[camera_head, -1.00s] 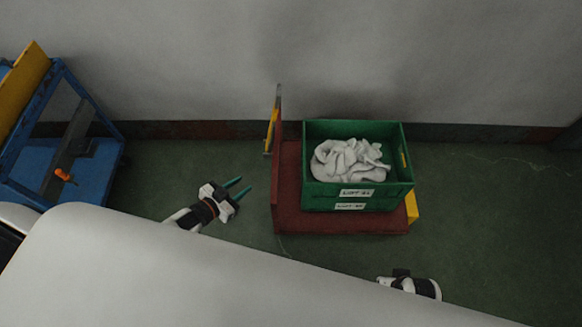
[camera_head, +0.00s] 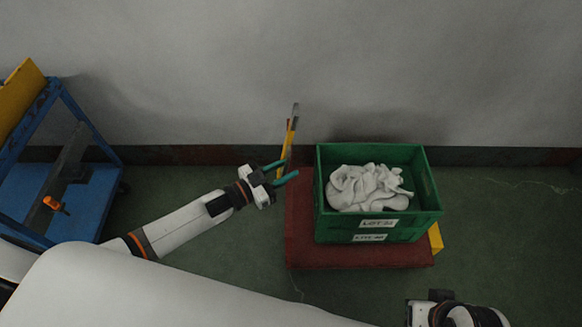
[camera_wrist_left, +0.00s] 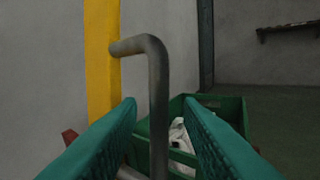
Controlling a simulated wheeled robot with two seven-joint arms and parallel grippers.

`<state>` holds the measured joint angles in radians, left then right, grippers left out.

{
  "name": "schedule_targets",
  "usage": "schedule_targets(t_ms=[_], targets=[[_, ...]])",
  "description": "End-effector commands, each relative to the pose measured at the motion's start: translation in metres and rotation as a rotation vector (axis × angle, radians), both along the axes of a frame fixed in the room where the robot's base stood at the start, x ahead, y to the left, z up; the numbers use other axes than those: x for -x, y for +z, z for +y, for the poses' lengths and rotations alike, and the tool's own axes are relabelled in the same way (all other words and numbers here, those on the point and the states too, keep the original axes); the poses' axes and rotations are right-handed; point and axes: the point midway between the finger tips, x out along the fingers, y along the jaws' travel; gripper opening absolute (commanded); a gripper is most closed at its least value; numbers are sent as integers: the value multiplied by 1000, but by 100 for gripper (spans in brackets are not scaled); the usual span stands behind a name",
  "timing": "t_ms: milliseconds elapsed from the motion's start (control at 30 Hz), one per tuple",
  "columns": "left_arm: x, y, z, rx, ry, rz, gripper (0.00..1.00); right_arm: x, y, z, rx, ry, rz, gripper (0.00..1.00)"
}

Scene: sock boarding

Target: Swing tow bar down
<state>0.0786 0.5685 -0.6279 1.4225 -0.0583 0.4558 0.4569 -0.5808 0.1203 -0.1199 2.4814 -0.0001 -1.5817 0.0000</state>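The tow bar (camera_head: 289,132) stands upright at the left end of the red dolly (camera_head: 304,254), yellow with a grey top. In the left wrist view a yellow upright (camera_wrist_left: 102,50) and a grey bent rod (camera_wrist_left: 157,85) show close up. My left gripper (camera_head: 287,171) is beside the tow bar in the head view, its teal fingers apart. In the left wrist view the rod shows between the two open fingers (camera_wrist_left: 160,110); I cannot tell whether they touch it. My right gripper (camera_head: 455,312) is at the bottom edge, its fingers not visible.
Green crates (camera_head: 334,226) with white socks (camera_head: 370,188) sit on the dolly. A yellow part (camera_head: 435,238) shows at its right end. A blue cart (camera_head: 70,205) stands at the left. The wall (camera_head: 400,70) is behind; the floor right of the dolly is clear.

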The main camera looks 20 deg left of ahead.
Motion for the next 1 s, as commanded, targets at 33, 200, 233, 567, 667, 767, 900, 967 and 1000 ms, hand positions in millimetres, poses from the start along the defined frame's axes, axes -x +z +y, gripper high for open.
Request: schedule_targets(t_ms=[33, 200, 233, 567, 667, 767, 900, 967, 1000], targets=[[-6, -1, -5, 0, 1, -1, 33, 0, -3, 0, 0, 0, 0, 36], [-16, -1, -13, -1, 1, 1, 33, 0, -4, 0, 0, 0, 0, 36], [-17, -1, -14, -1, 1, 1, 33, 0, -4, 0, 0, 0, 0, 36], [-18, 0, -15, -1, 1, 1, 26, 0, -4, 0, 0, 0, 0, 36], [-18, 0, -15, -1, 1, 1, 10, 0, -4, 0, 0, 0, 0, 36], [-18, 0, -15, -1, 1, 1, 0, 0, -4, 0, 0, 0, 0, 36], [-17, 0, -15, -1, 1, 1, 0, 0, -4, 0, 0, 0, 0, 36], [-17, -1, -14, -1, 1, 1, 0, 0, -5, 0, 0, 1, 0, 36], [-17, -1, -14, 0, 1, 1, 0, 0, -5, 0, 0, 1, 0, 36]])
